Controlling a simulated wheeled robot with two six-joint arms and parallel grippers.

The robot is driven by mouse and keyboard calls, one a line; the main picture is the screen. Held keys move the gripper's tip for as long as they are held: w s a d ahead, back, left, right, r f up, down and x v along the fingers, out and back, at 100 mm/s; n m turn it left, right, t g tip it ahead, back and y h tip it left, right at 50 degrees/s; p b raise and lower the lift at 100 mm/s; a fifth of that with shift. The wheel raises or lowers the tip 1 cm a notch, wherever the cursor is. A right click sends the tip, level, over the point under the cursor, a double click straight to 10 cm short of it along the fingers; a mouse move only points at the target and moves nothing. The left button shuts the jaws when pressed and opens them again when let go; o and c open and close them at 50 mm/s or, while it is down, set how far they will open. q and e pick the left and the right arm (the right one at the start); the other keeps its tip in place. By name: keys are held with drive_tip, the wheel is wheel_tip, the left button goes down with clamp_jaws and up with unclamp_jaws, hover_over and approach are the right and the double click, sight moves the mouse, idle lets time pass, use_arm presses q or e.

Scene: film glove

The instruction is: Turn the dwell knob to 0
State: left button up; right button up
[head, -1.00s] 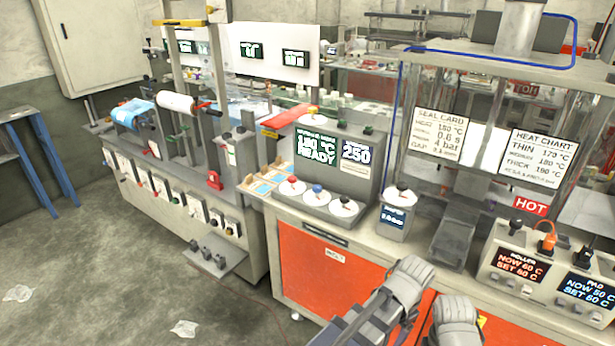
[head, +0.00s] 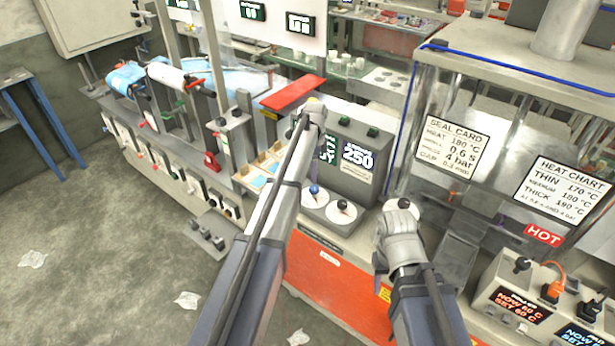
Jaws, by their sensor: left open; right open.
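The grey sealer console (head: 352,185) stands on the bench with a row of dial knobs on its sloped front. The blue knob (head: 314,190) and the black knob (head: 342,205) show on white dials. The red knob is hidden behind my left arm. I cannot read which one is dwell. Neither gripper visibly holds anything.
The right display (head: 358,155) reads 250. A seal card (head: 452,146) lists 180 °C, 0.6 s and 4 bar. A clear-walled press with a HOT sign (head: 543,234) stands at right. A red plate (head: 293,92) sticks out above the console's left side.

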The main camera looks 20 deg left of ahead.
sight(314, 188)
use_arm(q)
drive_tip(key=shift+s, duration=0.2)
wheel_tip(314, 188, down, 8)
drive_tip(key=b, duration=0.8)
drive_tip(key=shift+d+r, duration=0.1)
clamp_jaws()
